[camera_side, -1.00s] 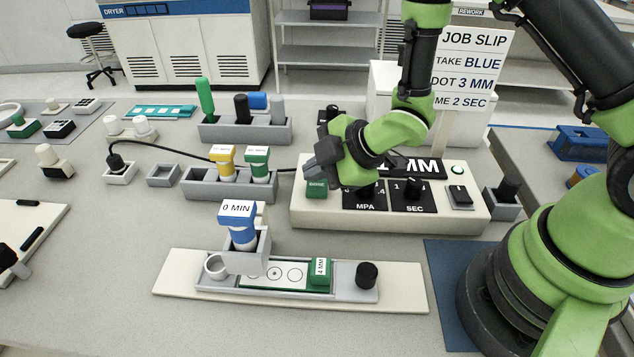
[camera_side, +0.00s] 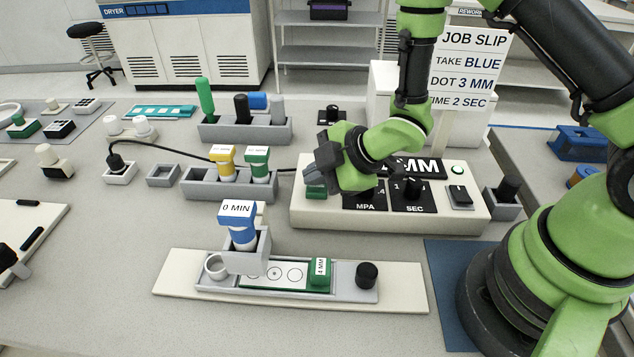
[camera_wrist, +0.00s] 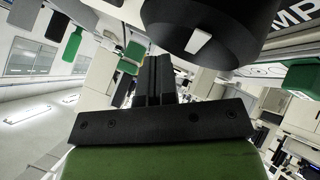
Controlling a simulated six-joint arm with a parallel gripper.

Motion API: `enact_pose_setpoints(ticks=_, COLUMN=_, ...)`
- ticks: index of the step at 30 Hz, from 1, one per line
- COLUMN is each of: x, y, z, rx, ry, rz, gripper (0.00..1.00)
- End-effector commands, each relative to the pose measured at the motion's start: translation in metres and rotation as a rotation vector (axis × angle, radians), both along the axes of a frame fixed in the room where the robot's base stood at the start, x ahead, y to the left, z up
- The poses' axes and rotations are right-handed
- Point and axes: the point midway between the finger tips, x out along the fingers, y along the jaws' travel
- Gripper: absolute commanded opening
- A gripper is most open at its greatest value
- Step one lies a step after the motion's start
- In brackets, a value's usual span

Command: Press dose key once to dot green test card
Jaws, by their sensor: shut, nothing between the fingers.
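The green dose key (camera_side: 316,193) is at the left end of the white controller (camera_side: 440,222). My gripper (camera_side: 317,181) is shut and empty, low over the key and hiding its upper part; I cannot tell whether it touches. In the wrist view the closed fingers (camera_wrist: 155,80) show with nothing between them. The green test card (camera_side: 319,272), marked 4 MM, lies in the grey fixture (camera_side: 368,294) at the front, with printed rings on its white face. A blue barrel (camera_side: 239,226) labelled 0 MIN stands tilted in a holder over the card's left part.
A rack (camera_side: 205,192) with yellow and green barrels stands to the left. The job slip (camera_side: 470,70) reads blue, 3 MM, 2 SEC.

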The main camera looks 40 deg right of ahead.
Motion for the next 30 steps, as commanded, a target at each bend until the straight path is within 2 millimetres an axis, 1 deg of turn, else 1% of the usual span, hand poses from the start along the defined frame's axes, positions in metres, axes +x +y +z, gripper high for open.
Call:
enact_pose_setpoints(ticks=10, x=0.0, y=0.0, z=-0.004, rx=0.0, ry=-0.001, rz=0.001, gripper=0.0)
enact_pose_setpoints(ticks=19, x=0.0, y=0.0, z=-0.004, rx=0.001, ry=-0.001, rz=0.0, gripper=0.0)
enact_pose_setpoints(ticks=23, x=0.0, y=0.0, z=-0.001, rx=0.0, ry=-0.001, rz=-0.001, gripper=0.0)
enact_pose_setpoints(ticks=30, x=0.0, y=0.0, z=0.013, rx=0.001, ry=-0.003, rz=0.001, gripper=0.0)
